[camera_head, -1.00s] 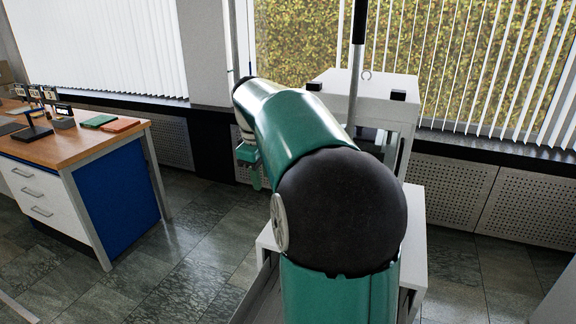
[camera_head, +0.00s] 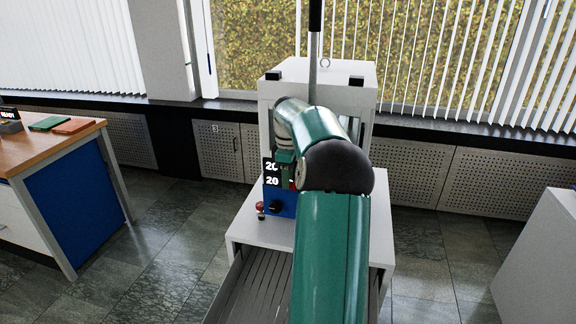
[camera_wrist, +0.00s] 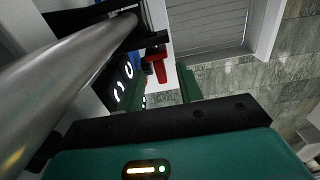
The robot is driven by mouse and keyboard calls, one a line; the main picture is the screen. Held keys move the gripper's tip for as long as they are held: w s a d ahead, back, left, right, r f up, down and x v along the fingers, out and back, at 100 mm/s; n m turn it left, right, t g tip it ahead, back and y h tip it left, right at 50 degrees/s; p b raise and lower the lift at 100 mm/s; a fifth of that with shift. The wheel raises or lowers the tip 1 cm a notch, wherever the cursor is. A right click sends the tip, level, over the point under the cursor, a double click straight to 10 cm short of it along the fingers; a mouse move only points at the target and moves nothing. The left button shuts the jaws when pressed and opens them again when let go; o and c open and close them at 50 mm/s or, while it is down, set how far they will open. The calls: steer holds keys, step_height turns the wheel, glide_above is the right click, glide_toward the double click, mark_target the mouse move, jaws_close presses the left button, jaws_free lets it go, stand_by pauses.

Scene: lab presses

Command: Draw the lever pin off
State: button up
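The press (camera_head: 318,80) stands ahead, white, with a grey lever rod (camera_head: 313,75) and black handle rising from it. In the wrist view a small red part (camera_wrist: 159,71) on a black piece lies just beyond my fingers; I cannot tell surely that it is the lever pin. My gripper (camera_wrist: 160,88) has its two green fingers apart, with nothing seen held between them. In the head view my gripper (camera_head: 285,165) is at the press front, beside the display (camera_head: 271,173), partly hidden by my arm.
A thick grey column (camera_wrist: 60,85) passes close at the left of my wrist view. A blue control box (camera_head: 283,204) with knobs sits on the white stand (camera_head: 252,228). A wooden-topped bench (camera_head: 75,138) is at the left. A white cabinet (camera_head: 545,255) is at the right.

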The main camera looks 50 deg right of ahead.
steer(key=shift+f, duration=0.7)
jaws_close()
steer(key=w+a, duration=0.2)
steer(key=w, duration=0.4)
steer(key=shift+w+a+f, duration=0.2)
steer(key=shift+a+f, duration=0.05)
steer(key=shift+a, duration=0.1)
stand_by(0.4)
stand_by(0.4)
